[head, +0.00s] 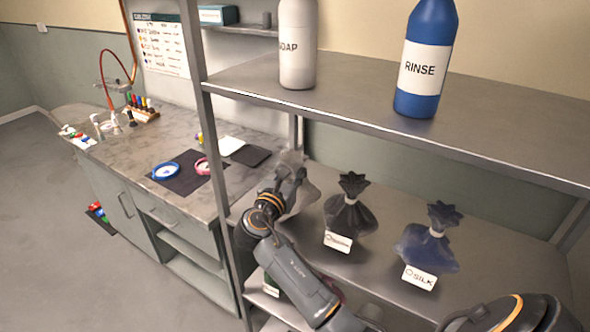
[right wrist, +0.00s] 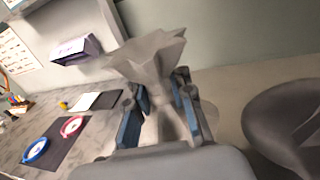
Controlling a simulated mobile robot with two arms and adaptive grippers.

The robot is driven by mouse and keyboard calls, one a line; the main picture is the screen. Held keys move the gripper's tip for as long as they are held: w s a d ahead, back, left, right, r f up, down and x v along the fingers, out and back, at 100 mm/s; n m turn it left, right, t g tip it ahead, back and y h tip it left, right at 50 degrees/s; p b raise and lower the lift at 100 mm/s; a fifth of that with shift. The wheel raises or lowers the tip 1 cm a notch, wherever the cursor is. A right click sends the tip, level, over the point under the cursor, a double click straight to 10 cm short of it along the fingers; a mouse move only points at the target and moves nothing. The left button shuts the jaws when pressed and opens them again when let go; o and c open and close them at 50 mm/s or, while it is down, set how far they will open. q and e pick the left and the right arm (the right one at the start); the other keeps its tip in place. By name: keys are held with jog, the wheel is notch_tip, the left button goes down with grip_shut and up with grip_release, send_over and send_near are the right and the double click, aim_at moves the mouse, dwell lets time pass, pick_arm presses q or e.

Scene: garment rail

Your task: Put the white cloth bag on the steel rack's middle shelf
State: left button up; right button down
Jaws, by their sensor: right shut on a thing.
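The white cloth bag (head: 306,194) is at the left end of the steel rack's middle shelf (head: 375,260), looking greyish there. My right gripper (head: 289,172) is shut on its gathered neck and hides much of it. In the right wrist view the bag's flared top (right wrist: 150,55) stands up between the fingers (right wrist: 160,105). I cannot tell whether its base touches the shelf. My left gripper is not in view.
A black bag (head: 350,212) and a blue-grey bag labelled SILK (head: 428,245) stand to the right on the middle shelf. The upper shelf (head: 480,120) holds a SOAP bottle (head: 297,45) and a RINSE bottle (head: 425,60). A rack post (head: 207,130) is left of my gripper.

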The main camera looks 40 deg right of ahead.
jog(key=c, duration=1.7)
grip_release()
jog(key=shift+f, duration=0.15)
jog(key=o, duration=0.5)
jog(key=shift+o, duration=0.2)
jog(key=b+v, duration=0.2)
jog(key=v, duration=1)
jog(key=shift+b, duration=0.4)
jog(key=shift+s, duration=0.1)
